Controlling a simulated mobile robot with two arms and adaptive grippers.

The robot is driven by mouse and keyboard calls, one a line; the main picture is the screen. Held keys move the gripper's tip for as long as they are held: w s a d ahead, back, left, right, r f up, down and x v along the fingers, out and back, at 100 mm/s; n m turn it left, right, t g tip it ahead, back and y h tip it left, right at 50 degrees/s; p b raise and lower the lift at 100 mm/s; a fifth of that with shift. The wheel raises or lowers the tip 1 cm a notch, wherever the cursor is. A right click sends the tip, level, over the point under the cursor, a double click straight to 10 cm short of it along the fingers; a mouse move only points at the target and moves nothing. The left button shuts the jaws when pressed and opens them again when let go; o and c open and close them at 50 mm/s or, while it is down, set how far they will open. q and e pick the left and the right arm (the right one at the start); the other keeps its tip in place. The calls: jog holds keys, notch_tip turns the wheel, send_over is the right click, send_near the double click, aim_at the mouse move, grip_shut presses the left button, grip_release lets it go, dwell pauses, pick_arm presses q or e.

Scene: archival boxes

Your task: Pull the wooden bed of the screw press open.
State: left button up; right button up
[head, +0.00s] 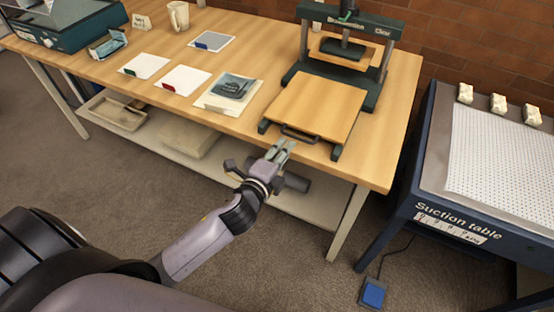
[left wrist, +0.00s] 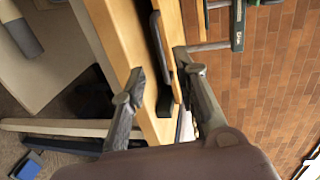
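The screw press (head: 372,85) stands at the back of the wooden table. Its wooden bed (head: 318,102) lies flat in front of the uprights, between dark rails reaching toward the table's front edge. A dark bar handle (head: 299,135) sits on the bed's front edge. My left gripper (head: 283,150) is just in front of the handle, at the table edge. In the left wrist view its fingers (left wrist: 160,70) are apart, and the handle (left wrist: 159,48) shows in the gap between them. I cannot tell whether either finger touches it. My right gripper is not in view.
Several cards and a small stack with a dark picture (head: 232,87) lie left of the press. A mug (head: 179,16) and a green case (head: 75,24) stand farther left. The suction table (head: 447,207) stands to the right, with a blue pedal (head: 373,293) on the floor.

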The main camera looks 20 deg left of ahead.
pick_arm(q)
jog(key=shift+s+r, duration=0.2)
jog(key=shift+s, duration=0.8)
jog(key=shift+s+r, duration=0.2)
jog(key=shift+s, duration=0.8)
jog(key=shift+f, duration=0.1)
jog(key=s+a+f+n+g, duration=0.1)
jog(key=s+f+n+g, duration=0.25)
jog(key=f, duration=0.75)
jog(key=s+a+f+n+g, duration=0.2)
jog(key=s+f, duration=0.2)
jog(key=f, duration=0.7)
jog(key=s+a+f+n+g, duration=0.15)
jog(key=s+f, duration=0.25)
jog(key=f, duration=0.8)
jog(key=s+f+n+g, duration=0.2)
jog(key=s+f, duration=0.3)
jog(key=s, duration=0.4)
jog(key=s+d+f+n+g, duration=0.1)
jog(key=s+f+n+g, duration=0.2)
jog(key=s+f, duration=0.3)
jog(key=s+f+n+g, duration=0.2)
jog(key=s+f+n, duration=0.2)
jog(key=s, duration=1)
notch_tip(320, 180, down, 2)
jog(key=shift+d+f+g+y, duration=0.1)
jog(key=shift+d+g+y, duration=0.2)
jog(key=shift+g, duration=0.1)
